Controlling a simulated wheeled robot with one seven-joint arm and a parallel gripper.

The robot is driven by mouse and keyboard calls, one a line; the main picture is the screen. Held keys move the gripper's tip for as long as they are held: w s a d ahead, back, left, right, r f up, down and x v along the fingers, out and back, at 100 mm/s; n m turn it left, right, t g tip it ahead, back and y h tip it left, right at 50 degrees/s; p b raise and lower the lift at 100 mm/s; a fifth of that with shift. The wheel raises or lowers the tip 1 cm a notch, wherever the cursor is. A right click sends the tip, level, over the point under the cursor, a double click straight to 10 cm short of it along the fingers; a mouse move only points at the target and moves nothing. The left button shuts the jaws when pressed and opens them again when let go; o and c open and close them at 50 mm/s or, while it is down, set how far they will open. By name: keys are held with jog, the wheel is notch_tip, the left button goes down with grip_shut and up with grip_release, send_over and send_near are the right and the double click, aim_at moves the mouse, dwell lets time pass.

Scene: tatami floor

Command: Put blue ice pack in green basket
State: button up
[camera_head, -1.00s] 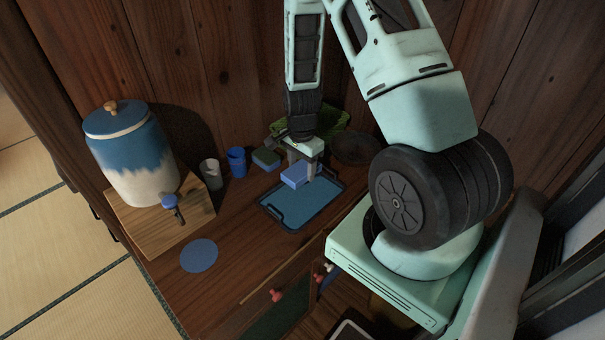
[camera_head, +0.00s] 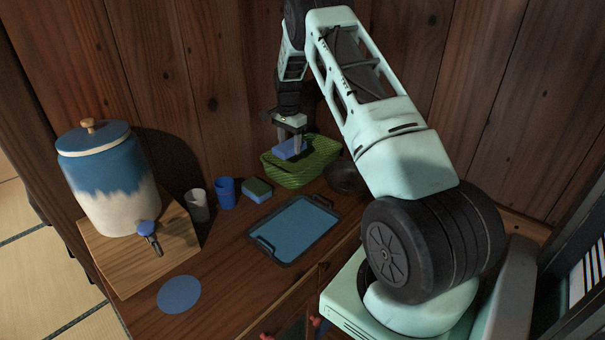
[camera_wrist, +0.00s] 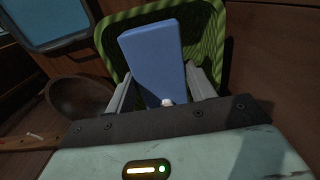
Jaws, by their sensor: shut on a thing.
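The blue ice pack (camera_head: 289,150) is a flat blue block held between the fingers of my gripper (camera_head: 291,135). In the wrist view the ice pack (camera_wrist: 154,58) stands out lengthwise between the two fingers of my gripper (camera_wrist: 164,95). The green basket (camera_head: 305,168) stands on the counter by the wall. The ice pack is over the basket's opening; whether it touches the basket inside is unclear. The basket also shows behind the ice pack in the wrist view (camera_wrist: 207,35).
A blue tray (camera_head: 296,229) lies empty in front of the basket. A dark bowl (camera_head: 345,178) is right of the basket. A sponge (camera_head: 257,190), blue cup (camera_head: 225,193) and grey cup (camera_head: 197,206) stand left. A dispenser (camera_head: 108,180) on a wooden stand and a blue disc (camera_head: 179,295) are further left.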

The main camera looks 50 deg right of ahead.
jog(key=shift+w+d, duration=0.15)
jog(key=shift+d, duration=0.2)
jog(key=shift+f, duration=0.3)
notch_tip(320, 180, down, 9)
jog(key=shift+d+p, duration=0.1)
jog(key=shift+p, duration=0.9)
jog(key=shift+f, duration=0.1)
jog(key=o, duration=1.1)
